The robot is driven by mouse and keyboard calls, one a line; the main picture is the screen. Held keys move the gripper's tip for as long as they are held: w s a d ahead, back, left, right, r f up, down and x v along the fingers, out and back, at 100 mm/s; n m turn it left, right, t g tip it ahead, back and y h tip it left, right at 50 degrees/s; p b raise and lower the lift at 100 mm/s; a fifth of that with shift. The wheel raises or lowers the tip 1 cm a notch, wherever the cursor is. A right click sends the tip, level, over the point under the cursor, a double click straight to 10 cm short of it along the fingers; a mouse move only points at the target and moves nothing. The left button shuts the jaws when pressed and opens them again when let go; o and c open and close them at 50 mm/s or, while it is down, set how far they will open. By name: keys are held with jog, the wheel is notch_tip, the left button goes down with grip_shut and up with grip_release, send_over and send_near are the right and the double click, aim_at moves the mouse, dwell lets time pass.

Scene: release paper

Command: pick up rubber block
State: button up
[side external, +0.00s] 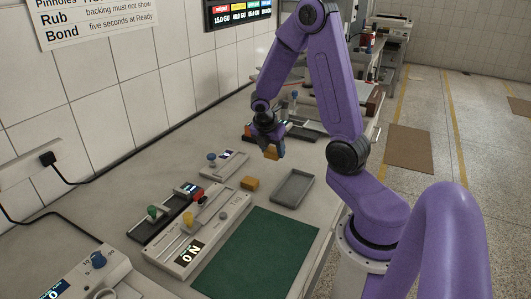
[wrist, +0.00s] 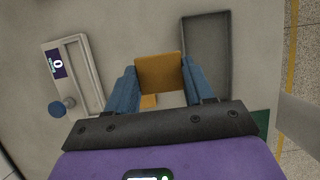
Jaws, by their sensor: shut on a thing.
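An orange-tan block, which looks like the rubber block (wrist: 158,72), is held between the two blue fingers of my gripper (wrist: 161,84) in the wrist view. In the side external view the same block (side external: 271,152) shows at the tips of my gripper (side external: 269,143), raised above the bench. My gripper is shut on it. A second block of similar colour (side external: 250,183) lies on the bench below. In the wrist view part of this second block (wrist: 149,101) shows between the fingers; the rest is hidden.
A shallow grey tray (side external: 292,187) lies right of the second block and is empty. A green mat (side external: 258,252) covers the near bench. Small devices with coloured knobs (side external: 194,220) stand to the left. More items (side external: 303,134) lie behind my gripper. Bare bench surrounds the second block.

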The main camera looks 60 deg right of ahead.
jog(key=s+a+r, duration=0.3)
jog(key=s, duration=0.3)
jog(key=shift+a, duration=0.35)
jog(key=w+a+r, duration=0.1)
jog(key=w+a, duration=0.6)
jog(key=a, duration=0.3)
jog(key=w+a+r, duration=0.1)
jog(key=w+a, duration=0.5)
jog(key=a, duration=0.5)
send_over(176, 201)
jog(key=s+a, duration=0.1)
jog(key=a, duration=0.1)
jog(key=f, duration=0.9)
jog(key=shift+d, duration=0.25)
jog(key=shift+w+f, duration=0.45)
jog(key=shift+f, duration=1.7)
jog(key=shift+f, duration=0.1)
